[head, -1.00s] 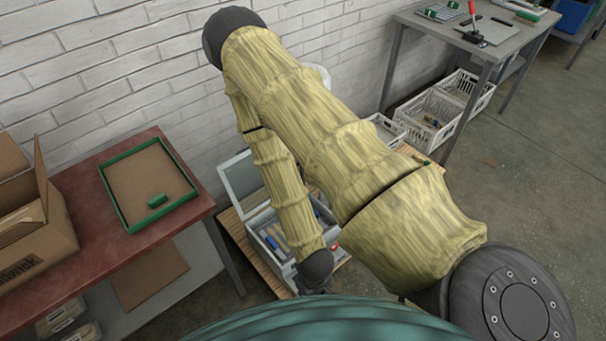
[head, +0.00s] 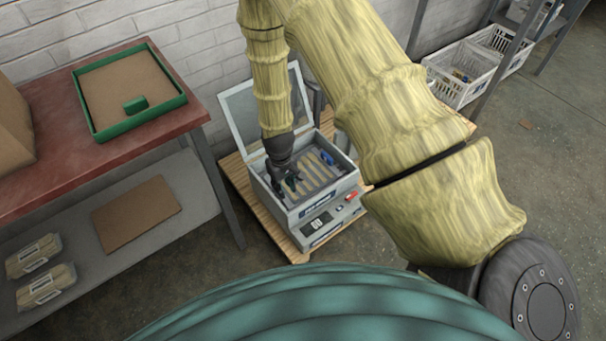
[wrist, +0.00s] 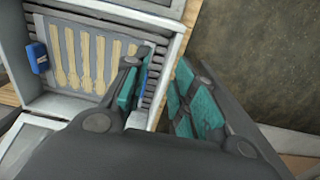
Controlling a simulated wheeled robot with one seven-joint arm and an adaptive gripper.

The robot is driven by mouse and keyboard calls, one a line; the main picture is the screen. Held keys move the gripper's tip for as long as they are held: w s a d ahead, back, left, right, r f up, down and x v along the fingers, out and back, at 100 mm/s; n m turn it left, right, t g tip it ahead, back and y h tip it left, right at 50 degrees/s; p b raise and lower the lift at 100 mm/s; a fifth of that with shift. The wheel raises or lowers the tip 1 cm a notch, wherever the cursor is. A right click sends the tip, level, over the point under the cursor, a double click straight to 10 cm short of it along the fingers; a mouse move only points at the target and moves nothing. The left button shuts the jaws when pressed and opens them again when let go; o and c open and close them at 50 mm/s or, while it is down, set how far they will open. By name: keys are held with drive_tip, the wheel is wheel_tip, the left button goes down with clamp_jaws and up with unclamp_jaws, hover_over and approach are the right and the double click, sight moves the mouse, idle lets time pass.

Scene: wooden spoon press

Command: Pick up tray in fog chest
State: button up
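The fog chest (head: 342,190) is a grey box with its lid (head: 268,101) open, standing low on a wooden pallet. Inside lies a tray (wrist: 82,52) holding several pale wooden spoons side by side. One blue handle (head: 327,157) shows at the tray's far right side in the head view; it also shows at the left in the wrist view (wrist: 38,57). A second blue handle (wrist: 143,75) is partly hidden behind a finger. My gripper (wrist: 160,98) is open and empty, over the chest's front left part in the head view (head: 287,181). Contact cannot be told.
A red-topped table (head: 60,177) at left bears a green-rimmed tray (head: 165,112) and a cardboard box (head: 14,130). Its lower shelf (head: 165,225) holds a brown board and packets. White crates (head: 462,75) stand at the back right.

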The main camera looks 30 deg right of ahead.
drive_tip(key=w+d+f+b, duration=0.1)
drive_tip(key=w+b, duration=0.6)
drive_tip(key=w, duration=0.2)
drive_tip(key=f, duration=0.3)
drive_tip(key=f+b, duration=0.1)
drive_tip(key=f, duration=0.1)
drive_tip(key=shift+w+d+f, duration=0.1)
drive_tip(key=shift+w+f, duration=0.1)
drive_tip(key=shift+f, duration=0.2)
drive_tip(key=shift+d+f+b, duration=0.1)
drive_tip(key=shift+f+b, duration=1.6)
drive_tip(key=shift+f, duration=0.9)
drive_tip(key=shift+c, duration=0.4)
clamp_jaws()
